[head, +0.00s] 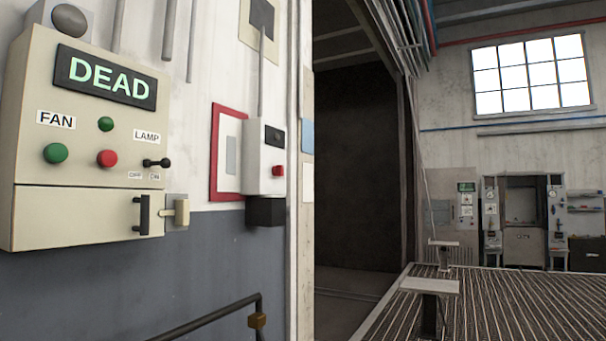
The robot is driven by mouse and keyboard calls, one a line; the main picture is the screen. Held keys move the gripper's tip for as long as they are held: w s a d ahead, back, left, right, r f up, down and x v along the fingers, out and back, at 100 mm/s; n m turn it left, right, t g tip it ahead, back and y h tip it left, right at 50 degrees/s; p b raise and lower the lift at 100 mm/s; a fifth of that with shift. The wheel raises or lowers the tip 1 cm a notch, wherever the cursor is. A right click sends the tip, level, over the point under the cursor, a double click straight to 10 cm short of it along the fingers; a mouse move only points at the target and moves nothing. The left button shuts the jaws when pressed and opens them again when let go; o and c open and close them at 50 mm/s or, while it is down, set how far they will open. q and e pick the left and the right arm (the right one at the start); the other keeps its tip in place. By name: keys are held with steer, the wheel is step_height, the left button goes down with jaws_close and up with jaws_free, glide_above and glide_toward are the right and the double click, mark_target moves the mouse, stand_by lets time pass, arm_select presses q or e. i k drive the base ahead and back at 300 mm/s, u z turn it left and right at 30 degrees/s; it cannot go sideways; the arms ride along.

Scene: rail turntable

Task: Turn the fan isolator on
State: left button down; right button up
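A beige control box (30,150) hangs on the wall at the left, seen at an angle. Its dark display (105,77) reads DEAD in green letters. Under a FAN label (56,119) are a green button (56,153) and a red button (107,158), with a small green dome (105,124) above. A black lamp switch (156,163) sits over OFF and ON labels. The lower panel (70,217) carries a black upright handle (143,214) and a brass-coloured latch piece (181,212). No part is labelled isolator. Neither gripper is in view.
A smaller grey box (263,155) with a red button hangs farther along the wall. A dark rail (225,318) with a brass fitting runs below the control box. A ribbed deck (500,300) with two small pedestals lies at the right. A dark opening stands behind.

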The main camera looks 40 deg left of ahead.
mark_target(276, 170)
steer(key=i, duration=3.1)
steer(key=u, duration=3.6)
